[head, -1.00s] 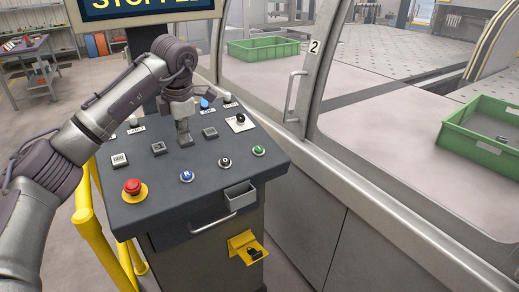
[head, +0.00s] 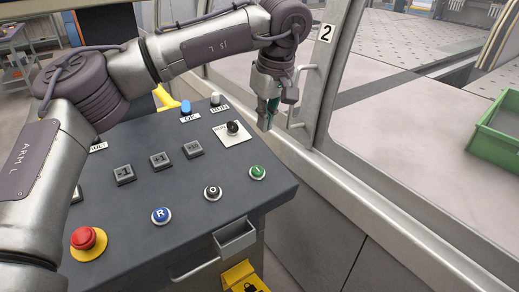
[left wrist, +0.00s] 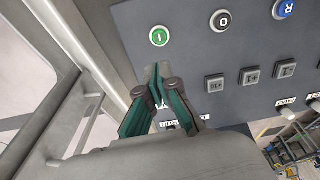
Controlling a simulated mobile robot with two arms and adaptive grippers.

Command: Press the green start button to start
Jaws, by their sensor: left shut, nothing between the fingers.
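The green start button (head: 257,172) is at the right end of the front row on the dark control panel (head: 190,185), marked with a white "I". It also shows in the left wrist view (left wrist: 159,36), just beyond the fingertips. My left gripper (head: 265,124) is shut and empty. It points down above the panel's right edge, behind the green button and apart from it. In the left wrist view the gripper (left wrist: 156,72) has its fingertips together. My right gripper is in neither view.
Beside the green button are a black-and-white "O" button (head: 212,192) and a blue "R" button (head: 161,215). A red emergency stop (head: 88,243) is at front left. A key switch (head: 232,128) and the door handle (head: 300,95) are close to my left gripper.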

